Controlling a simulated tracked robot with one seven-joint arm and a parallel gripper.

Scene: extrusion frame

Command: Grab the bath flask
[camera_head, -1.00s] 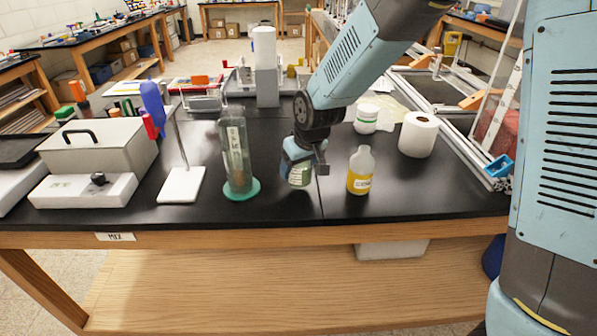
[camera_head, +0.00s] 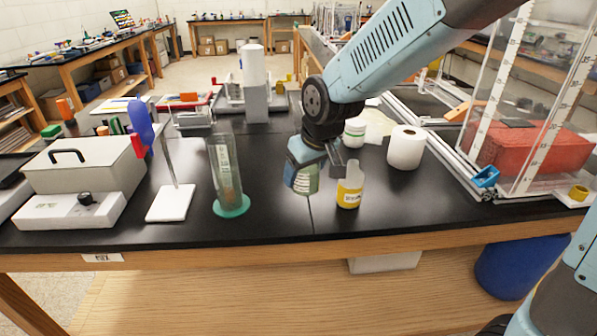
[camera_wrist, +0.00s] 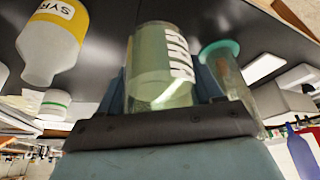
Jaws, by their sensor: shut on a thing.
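The bath flask (camera_head: 305,182) is a pale green vessel with a white label on the black bench top. It also shows in the wrist view (camera_wrist: 160,85), where the label letters are partly visible. My gripper (camera_head: 318,165) is shut on it from above, its jaws on either side of the flask. The gripper hides the flask's upper part in the head view. I cannot tell whether its base touches the bench.
A tall glass cylinder on a green base (camera_head: 231,207) stands left. A white jar (camera_head: 354,134) and paper roll (camera_head: 405,148) are behind right. The front bench strip is clear.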

